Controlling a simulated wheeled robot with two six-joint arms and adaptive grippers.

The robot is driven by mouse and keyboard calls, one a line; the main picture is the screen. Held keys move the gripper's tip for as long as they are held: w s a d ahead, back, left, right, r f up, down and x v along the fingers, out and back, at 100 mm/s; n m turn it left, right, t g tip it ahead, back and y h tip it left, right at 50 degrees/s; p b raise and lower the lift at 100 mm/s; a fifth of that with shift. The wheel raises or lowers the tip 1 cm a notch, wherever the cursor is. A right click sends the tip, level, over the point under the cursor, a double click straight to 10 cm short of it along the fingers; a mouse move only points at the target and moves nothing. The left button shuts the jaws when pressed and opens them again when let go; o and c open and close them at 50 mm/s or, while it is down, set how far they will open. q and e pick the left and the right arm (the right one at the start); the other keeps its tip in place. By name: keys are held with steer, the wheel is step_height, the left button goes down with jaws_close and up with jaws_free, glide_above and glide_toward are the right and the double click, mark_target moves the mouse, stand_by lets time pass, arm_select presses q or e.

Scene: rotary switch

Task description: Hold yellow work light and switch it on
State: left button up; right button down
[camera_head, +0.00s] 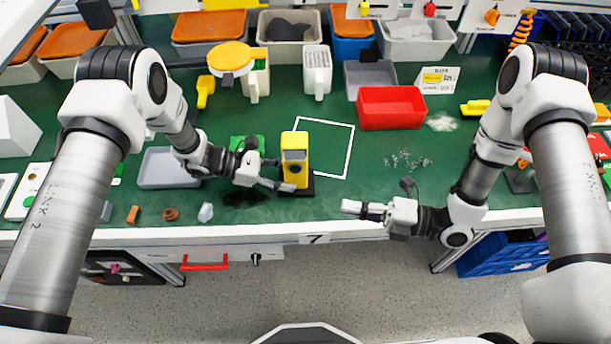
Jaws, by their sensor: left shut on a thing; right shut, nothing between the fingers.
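The yellow work light (295,153) stands upright on the green bench near its front edge, on a dark base, with a grey panel on its upper front. My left gripper (284,182) reaches in from the left and is shut on the lower part of the work light. My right gripper (352,207) is shut and empty, to the right of the light and near the bench's front edge, apart from it. I cannot make out the light's switch or whether the lamp is lit.
A white square outline (350,150) lies behind and right of the light. A red bin (391,107) stands further back, with small loose screws (408,161) in front. A grey tray (166,168) is at left.

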mark_target(295, 169)
steer(key=shift+w+r+n, duration=0.3)
steer(key=shift+w+r, duration=0.05)
steer(key=w+a, duration=0.6)
steer(key=a, duration=0.3)
steer(key=shift+w+a, duration=0.15)
steer(key=shift+w, duration=0.25)
